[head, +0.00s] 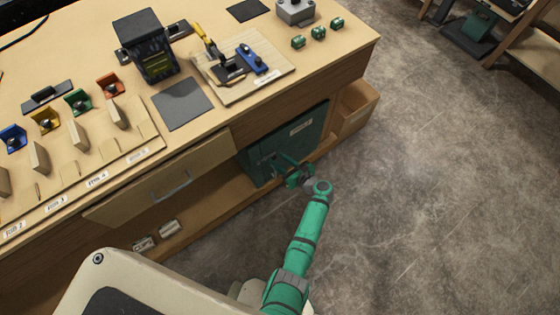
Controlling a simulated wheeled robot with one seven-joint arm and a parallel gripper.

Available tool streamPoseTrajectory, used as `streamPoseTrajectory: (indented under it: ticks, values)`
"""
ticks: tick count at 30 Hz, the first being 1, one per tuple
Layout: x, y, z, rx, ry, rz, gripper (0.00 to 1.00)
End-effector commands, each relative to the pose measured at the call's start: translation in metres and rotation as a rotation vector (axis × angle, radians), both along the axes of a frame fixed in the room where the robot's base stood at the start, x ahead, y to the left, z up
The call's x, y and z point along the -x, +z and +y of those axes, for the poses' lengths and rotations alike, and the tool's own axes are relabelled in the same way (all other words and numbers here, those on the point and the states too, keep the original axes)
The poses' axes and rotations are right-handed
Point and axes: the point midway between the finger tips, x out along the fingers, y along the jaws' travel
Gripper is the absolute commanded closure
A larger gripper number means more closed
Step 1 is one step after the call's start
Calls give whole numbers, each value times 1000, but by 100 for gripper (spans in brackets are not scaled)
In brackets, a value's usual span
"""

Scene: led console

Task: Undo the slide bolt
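A dark green cabinet (312,127) sits under the bench top, with a pale label on its front. My green arm reaches from the bottom of the head view to this cabinet front. My gripper (286,168) is at the lower middle of the front. I cannot tell whether it touches the cabinet or what lies between its fingers. The slide bolt cannot be made out; my gripper and wrist cover part of the cabinet front. The fingers are too small and dark to tell open from shut.
The wooden bench (215,75) carries a dark box (147,45), a board with a yellow-handled clamp (205,40) and a blue part (252,58), and coloured holders. A drawer (160,178) juts out left of the cabinet. The concrete floor (430,180) at right is clear.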

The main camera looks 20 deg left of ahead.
Motion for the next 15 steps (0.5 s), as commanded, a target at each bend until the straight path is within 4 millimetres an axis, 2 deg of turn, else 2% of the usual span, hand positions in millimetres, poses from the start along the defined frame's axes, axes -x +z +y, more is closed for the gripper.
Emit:
streamPoseTrajectory:
  ticks: [7,15]
  values:
    - [8,8,-18,-1,-3,-1,64]
    - [30,27,-61,-1,-5,-1,64]
